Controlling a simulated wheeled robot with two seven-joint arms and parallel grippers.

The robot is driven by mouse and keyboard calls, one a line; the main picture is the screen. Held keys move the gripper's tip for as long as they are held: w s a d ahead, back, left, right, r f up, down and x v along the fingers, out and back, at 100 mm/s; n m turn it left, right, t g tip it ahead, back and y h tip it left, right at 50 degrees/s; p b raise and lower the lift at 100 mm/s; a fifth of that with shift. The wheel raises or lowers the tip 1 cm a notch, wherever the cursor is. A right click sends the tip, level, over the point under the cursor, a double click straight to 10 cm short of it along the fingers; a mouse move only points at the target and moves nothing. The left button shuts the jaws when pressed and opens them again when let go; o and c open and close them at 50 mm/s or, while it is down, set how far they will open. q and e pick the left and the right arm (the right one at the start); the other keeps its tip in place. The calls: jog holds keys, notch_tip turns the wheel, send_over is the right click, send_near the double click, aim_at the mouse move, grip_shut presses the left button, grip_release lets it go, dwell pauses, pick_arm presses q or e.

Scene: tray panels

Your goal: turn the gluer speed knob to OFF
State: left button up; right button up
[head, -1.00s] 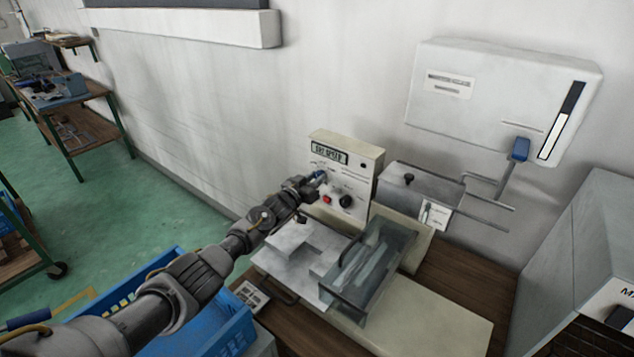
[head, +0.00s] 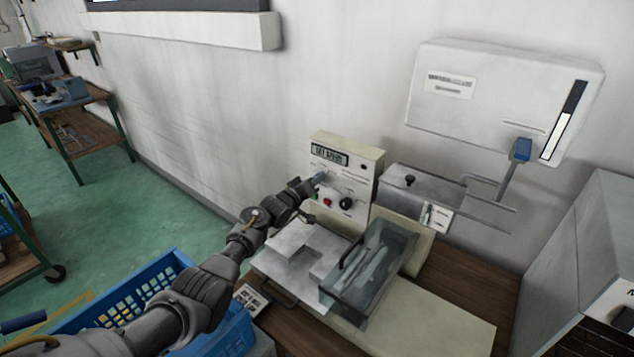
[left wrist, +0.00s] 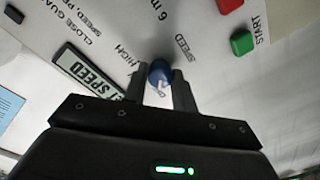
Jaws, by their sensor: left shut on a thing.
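The gluer speed knob is a small blue round knob (left wrist: 160,72) on the white control panel (left wrist: 200,25). HIGH is printed on its left and SPEED on its right in the left wrist view. A pale mark shows at its lower edge; I cannot tell its exact setting. My left gripper (left wrist: 163,85) is shut on the knob, one finger on each side. In the head view, my left gripper (head: 314,183) reaches the front of the control box (head: 364,180), below its display (head: 329,154). My right gripper is not in view.
A green START button (left wrist: 242,42) and a red button (left wrist: 229,5) lie close to the knob. A black knob (head: 346,202) is lower on the box. A clear guard (head: 370,270) and metal plate (head: 290,250) stand in front. A blue crate (head: 165,275) is below my arm.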

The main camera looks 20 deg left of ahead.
pick_arm(q)
jog(key=shift+d+f, duration=0.1)
jog(key=shift+f, duration=0.2)
jog(key=o, duration=0.8)
jog(key=shift+s, duration=0.1)
jog(key=shift+o, duration=1)
jog(key=shift+r, duration=0.15)
jog(key=shift+r, duration=0.1)
jog(key=p+v, duration=1)
jog(key=shift+s+a+p, duration=0.25)
jog(key=shift+s+p, duration=0.1)
